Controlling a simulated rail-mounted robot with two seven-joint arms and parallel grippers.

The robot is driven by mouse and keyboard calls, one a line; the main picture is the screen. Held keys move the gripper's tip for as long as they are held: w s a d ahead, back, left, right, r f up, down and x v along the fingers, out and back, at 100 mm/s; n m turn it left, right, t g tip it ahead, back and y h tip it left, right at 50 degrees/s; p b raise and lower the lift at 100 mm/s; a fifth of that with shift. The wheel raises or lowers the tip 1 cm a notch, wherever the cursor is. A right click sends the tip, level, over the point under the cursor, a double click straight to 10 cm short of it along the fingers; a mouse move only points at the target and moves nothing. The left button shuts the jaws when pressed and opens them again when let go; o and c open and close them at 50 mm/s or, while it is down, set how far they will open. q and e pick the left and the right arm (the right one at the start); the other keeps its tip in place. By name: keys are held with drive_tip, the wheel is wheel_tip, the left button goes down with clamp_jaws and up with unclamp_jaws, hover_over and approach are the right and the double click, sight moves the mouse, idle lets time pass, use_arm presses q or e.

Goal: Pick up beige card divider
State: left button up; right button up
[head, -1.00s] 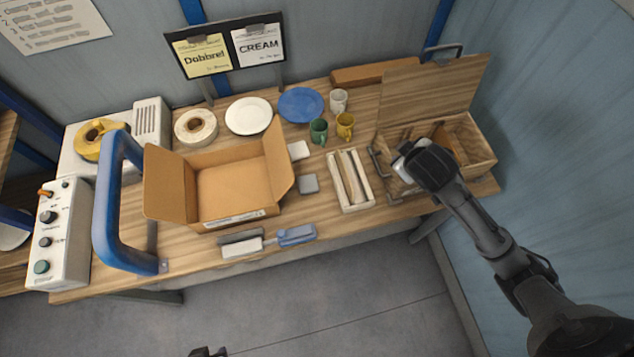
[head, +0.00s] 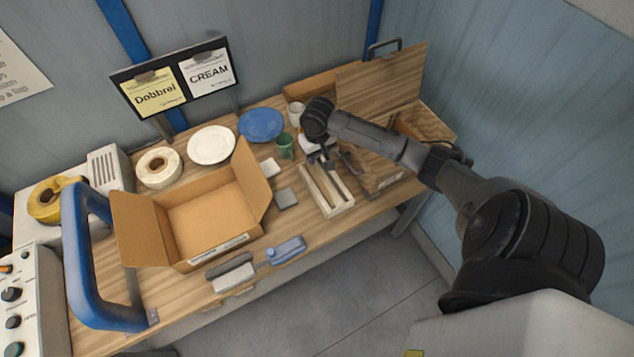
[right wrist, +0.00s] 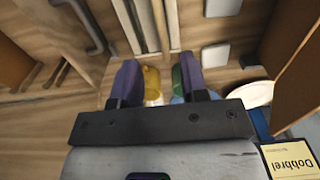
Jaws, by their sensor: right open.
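Long pale beige strips (head: 322,187), which look like the card dividers, lie lengthwise in a light wooden tray (head: 345,209) right of the cardboard box. The strips (right wrist: 147,22) and the tray also show at the top of the right wrist view. My right gripper (head: 325,160) is above the far end of the tray, partly hidden by its own wrist. In the right wrist view my right gripper (right wrist: 157,75) is open, with no divider between its fingers. A yellow mug (right wrist: 151,82) and a green mug (right wrist: 178,80) show beyond the fingers. My left gripper is not in view.
An open cardboard box (head: 210,205) stands left of the tray. A green mug (head: 285,146), a blue plate (head: 261,124) and a white plate (head: 211,145) are behind. A lidded wooden box (head: 437,119) is at right, partly behind my arm.

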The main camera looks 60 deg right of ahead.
sight(317, 172)
wheel_tip(317, 172, down, 12)
drive_tip(key=shift+f, duration=0.1)
idle(0.6)
drive_tip(key=shift+c, duration=0.4)
clamp_jaws()
